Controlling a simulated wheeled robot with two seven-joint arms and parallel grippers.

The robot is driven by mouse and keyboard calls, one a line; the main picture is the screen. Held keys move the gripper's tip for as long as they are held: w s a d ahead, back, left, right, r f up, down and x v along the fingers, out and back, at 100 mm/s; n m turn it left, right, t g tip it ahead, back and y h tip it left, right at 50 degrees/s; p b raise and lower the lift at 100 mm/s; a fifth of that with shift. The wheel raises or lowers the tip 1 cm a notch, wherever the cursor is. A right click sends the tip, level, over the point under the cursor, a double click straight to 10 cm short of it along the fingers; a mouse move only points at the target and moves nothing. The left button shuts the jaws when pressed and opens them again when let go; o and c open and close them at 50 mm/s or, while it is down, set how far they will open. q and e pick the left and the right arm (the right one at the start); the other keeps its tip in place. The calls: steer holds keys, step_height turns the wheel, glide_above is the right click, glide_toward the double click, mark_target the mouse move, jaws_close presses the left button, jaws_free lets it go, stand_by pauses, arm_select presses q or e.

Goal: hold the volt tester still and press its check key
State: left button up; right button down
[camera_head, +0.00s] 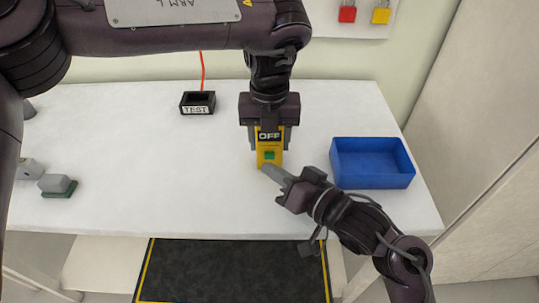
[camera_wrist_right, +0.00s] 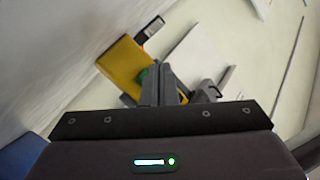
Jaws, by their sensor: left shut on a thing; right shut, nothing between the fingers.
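The volt tester (camera_head: 269,145) is yellow, with a dark display reading OFF and a green check key (camera_head: 269,155) below it. It stands near the middle of the table. My left gripper (camera_head: 268,128) comes down from above and is shut on the tester. My right gripper (camera_head: 268,171) is shut and empty, its fingertips at the tester's lower end, just below the green key in the head view. The right wrist view shows the yellow tester (camera_wrist_right: 122,64) and part of the green key (camera_wrist_right: 143,76) beside my fingers, which partly hide it. I cannot tell whether they touch it.
A blue bin (camera_head: 372,183) stands at the right of the table (camera_head: 160,180). A black tray labelled TEST (camera_head: 197,108) lies at the back. Grey blocks (camera_head: 54,184) are at the left. Padlocks (camera_head: 347,14) hang on the back wall. The left-centre table is clear.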

arm_select(q)
steer(key=shift+f, duration=0.1)
arm_select(e)
steer(key=shift+w, duration=0.2)
stand_by(0.6)
steer(key=shift+w, duration=0.3)
steer(key=shift+w, duration=0.4)
stand_by(0.6)
steer(key=shift+s, duration=0.85)
steer(key=shift+s, duration=2.5)
